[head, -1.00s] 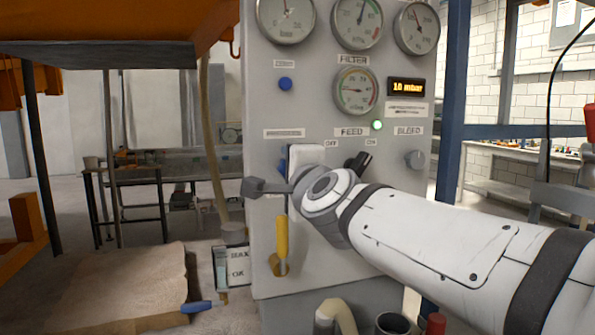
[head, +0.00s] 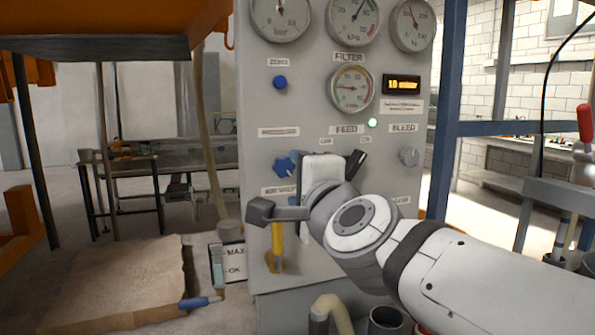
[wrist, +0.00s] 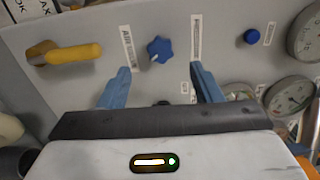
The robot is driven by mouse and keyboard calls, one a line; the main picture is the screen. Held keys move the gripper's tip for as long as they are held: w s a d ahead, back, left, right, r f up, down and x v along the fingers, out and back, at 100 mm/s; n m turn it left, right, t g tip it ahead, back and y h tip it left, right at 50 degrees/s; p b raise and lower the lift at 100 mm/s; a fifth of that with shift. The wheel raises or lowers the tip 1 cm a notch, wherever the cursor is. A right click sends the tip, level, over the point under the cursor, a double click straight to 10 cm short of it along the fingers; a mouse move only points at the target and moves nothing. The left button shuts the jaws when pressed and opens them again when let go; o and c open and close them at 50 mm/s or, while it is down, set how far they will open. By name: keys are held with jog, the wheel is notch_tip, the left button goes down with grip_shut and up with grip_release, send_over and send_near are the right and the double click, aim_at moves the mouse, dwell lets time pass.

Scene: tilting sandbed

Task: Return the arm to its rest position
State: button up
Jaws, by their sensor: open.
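My gripper (wrist: 165,88) shows in the wrist view with its two blue fingers apart and nothing between them. It points toward the grey control panel (wrist: 85,30). A blue star-shaped knob (wrist: 160,49) on the panel lies beyond the fingertips, apart from them. In the head view my white arm reaches in from the lower right, in front of the panel (head: 245,170). The fingers are mostly hidden there behind the wrist. The blue knob (head: 285,167) shows just left of the wrist, and a yellow lever (head: 277,245) hangs below the dark wrist bracket.
A blue post (head: 447,120) and a bench stand at right.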

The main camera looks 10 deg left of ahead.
dwell(0.3)
jog(key=s+d+f+n+g+h+p, duration=0.2)
jog(key=d+f+n+g+h+p, duration=0.5)
jog(key=d+f, duration=0.6)
jog(key=s+d+f+n+g+h+p, duration=0.1)
jog(key=s+d+f+n+g+p, duration=0.1)
jog(key=s+d+f, duration=0.2)
jog(key=s+d+f+n+g+h+p, duration=0.1)
jog(key=s+d+f+n+g+p, duration=0.2)
jog(key=d, duration=0.6)
jog(key=s+f, duration=0.2)
jog(key=s, duration=0.1)
jog(key=shift+s+d+g+h, duration=0.3)
jog(key=shift+s+d, duration=0.05)
jog(key=shift+s, duration=0.05)
